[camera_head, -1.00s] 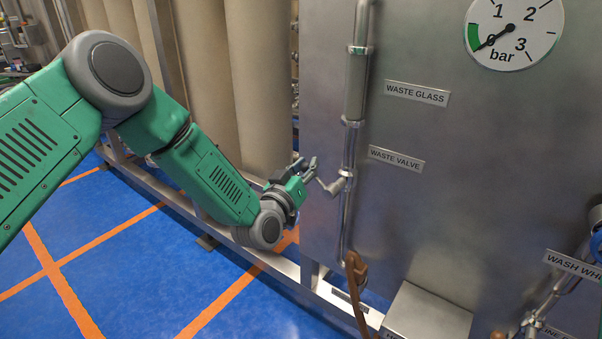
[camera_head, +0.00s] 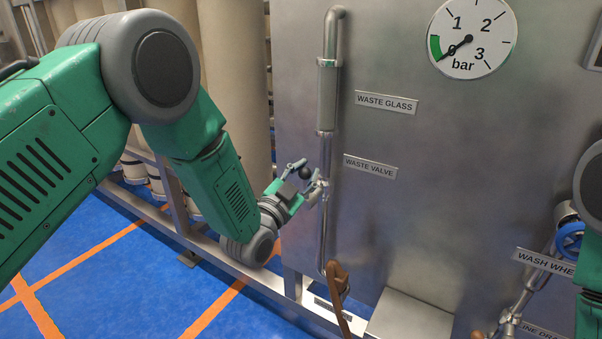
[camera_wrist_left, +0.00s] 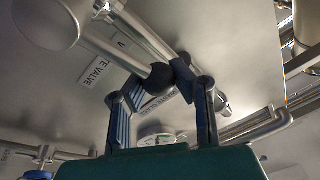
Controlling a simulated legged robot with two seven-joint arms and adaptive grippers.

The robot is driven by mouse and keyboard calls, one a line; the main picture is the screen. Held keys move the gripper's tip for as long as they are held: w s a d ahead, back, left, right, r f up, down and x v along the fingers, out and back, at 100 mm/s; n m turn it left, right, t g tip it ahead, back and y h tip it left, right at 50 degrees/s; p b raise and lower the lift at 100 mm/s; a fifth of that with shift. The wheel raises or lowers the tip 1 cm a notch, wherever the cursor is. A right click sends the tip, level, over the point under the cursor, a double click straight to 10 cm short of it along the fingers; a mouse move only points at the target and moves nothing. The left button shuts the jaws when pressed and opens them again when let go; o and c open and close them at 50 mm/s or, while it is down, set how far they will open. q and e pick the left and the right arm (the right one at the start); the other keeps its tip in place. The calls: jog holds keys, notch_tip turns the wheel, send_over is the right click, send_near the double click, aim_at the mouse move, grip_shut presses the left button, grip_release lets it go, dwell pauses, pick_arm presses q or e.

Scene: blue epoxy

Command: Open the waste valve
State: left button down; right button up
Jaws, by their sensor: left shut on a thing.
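The waste valve (camera_head: 321,188) sits on a vertical steel pipe, beside the "WASTE VALVE" label (camera_head: 369,167). Its dark ball knob (camera_head: 305,173) lies between the fingers of my left gripper (camera_head: 301,174). In the left wrist view the black ball (camera_wrist_left: 159,79) is held between the two blue-padded fingers of the left gripper (camera_wrist_left: 160,85), which is shut on it. A metal lever runs from the ball toward the upper left there. My right arm shows only in part at the right edge of the head view; its gripper is out of sight.
The steel panel (camera_head: 420,230) stands close behind the valve. A pressure gauge (camera_head: 473,38) is at upper right. A brown hose (camera_head: 338,290) hangs below the pipe. A blue wheel (camera_head: 569,240) and pipework are at lower right. Blue floor (camera_head: 130,270) is open at left.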

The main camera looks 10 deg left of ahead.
pick_arm(q)
jog(key=shift+s+d+f+m, duration=0.3)
jog(key=shift+d+f+m, duration=0.2)
jog(key=shift+f, duration=0.05)
jog(key=shift+a, duration=0.1)
jog(key=c, duration=1.3)
grip_release()
jog(key=shift+o, duration=0.2)
jog(key=shift+w+r, duration=0.15)
jog(key=shift+a+r, duration=0.1)
jog(key=v, duration=1.2)
jog(key=shift+a, duration=0.1)
